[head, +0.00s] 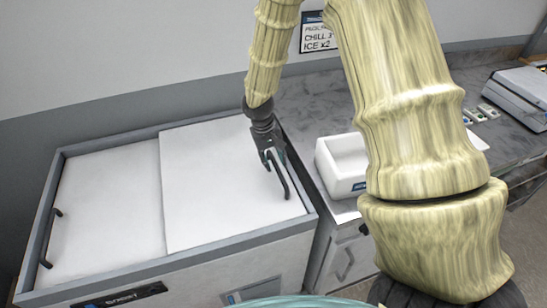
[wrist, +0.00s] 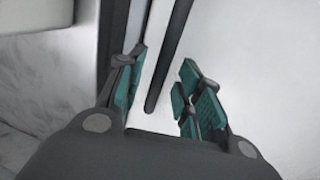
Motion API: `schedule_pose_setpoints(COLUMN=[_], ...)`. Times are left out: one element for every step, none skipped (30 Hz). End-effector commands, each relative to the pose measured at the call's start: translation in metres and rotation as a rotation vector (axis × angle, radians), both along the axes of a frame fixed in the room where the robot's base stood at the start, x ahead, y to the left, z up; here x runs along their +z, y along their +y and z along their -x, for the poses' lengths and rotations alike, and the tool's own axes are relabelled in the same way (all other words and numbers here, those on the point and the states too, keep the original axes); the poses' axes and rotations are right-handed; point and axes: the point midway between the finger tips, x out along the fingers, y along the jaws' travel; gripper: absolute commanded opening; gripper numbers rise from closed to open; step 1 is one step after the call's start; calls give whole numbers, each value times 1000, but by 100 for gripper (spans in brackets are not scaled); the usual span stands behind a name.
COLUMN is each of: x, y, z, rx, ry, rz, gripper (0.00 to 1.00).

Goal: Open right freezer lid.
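The chest freezer (head: 190,271) stands at the lower left with two white sliding lids. The right lid (head: 205,205) overlaps the left lid (head: 105,205), and both look closed. The right lid has a dark bar handle (head: 285,182) near its right edge; it also shows in the wrist view (wrist: 168,60). My gripper (head: 273,158) is over the right lid at that handle. In the wrist view my gripper (wrist: 155,92) is open, its teal-padded fingers on either side of the handle's end, with a gap visible on both sides.
A white foam box (head: 343,170) stands on the grey counter just right of the freezer. The left lid's handle (head: 50,238) is at the far left. A scale-like device (head: 520,95) sits at the far right. A sign (head: 316,35) hangs on the wall.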

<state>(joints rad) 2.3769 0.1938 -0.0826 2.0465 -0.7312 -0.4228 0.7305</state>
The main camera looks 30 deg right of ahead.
Motion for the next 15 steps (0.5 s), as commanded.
schedule_pose_setpoints(x=[-1, -2, -2, -2, -2, -3, -3, -3, -2, -2, -2, -2, -2, -2, -2], y=[0, 0, 0, 0, 0, 0, 0, 0, 0, 0, 0, 0, 0, 0, 0], z=[0, 0, 0, 0, 0, 0, 0, 0, 0, 0, 0, 0, 0, 0, 0], rx=[0, 0, 0, 0, 0, 0, 0, 0, 0, 0, 0, 0, 0, 0, 0], ry=[1, 0, 0, 0, 0, 0, 0, 0, 0, 0, 0, 0, 0, 0, 0], rz=[0, 0, 0, 0, 0, 0, 0, 0, 0, 0, 0, 0, 0, 0, 0], gripper=[35, 35, 35, 35, 35, 35, 35, 35, 35, 35, 32, 24, 19, 14, 6])
